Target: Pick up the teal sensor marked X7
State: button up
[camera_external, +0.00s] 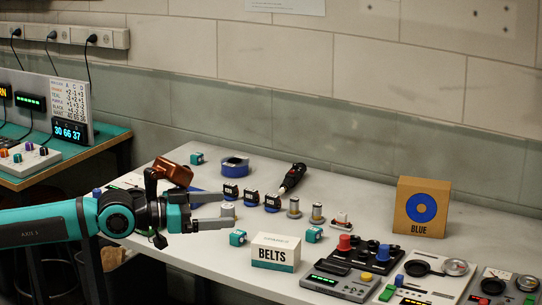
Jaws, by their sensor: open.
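One teal sensor (197,158) is at the back left, near the wall. A second teal sensor (237,238) lies just in front of my gripper's lower finger. A third teal sensor (314,234) lies behind the right end of the BELTS box. The markings are too small to read, so I cannot tell which one is X7. My gripper (229,209) is open, its fingers pointing right over the bench's left part. A small grey metal piece shows around the fingertips; I see nothing gripped.
The white BELTS box (275,252) stands at the front. Control panels (342,281) and a BLUE carton (421,207) fill the right. Bare bench shows at the back.

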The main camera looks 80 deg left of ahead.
jog(key=c, duration=1)
jog(key=shift+c, duration=0.2)
jog(key=n+g+y, duration=0.3)
jog(key=n+g, duration=0.5)
jog(key=g, duration=0.6)
send_over(314, 231)
jog(key=s, duration=0.2)
jog(key=f, duration=1.7)
jog(key=shift+w+d+f, duration=0.1)
jog(key=shift+w+d, duration=0.05)
jog(key=shift+d, duration=0.2)
jog(key=shift+d+x, duration=0.15)
jog(key=shift+x, duration=1.15)
jog(key=shift+d+x, duration=0.1)
jog(key=shift+x, duration=1.2)
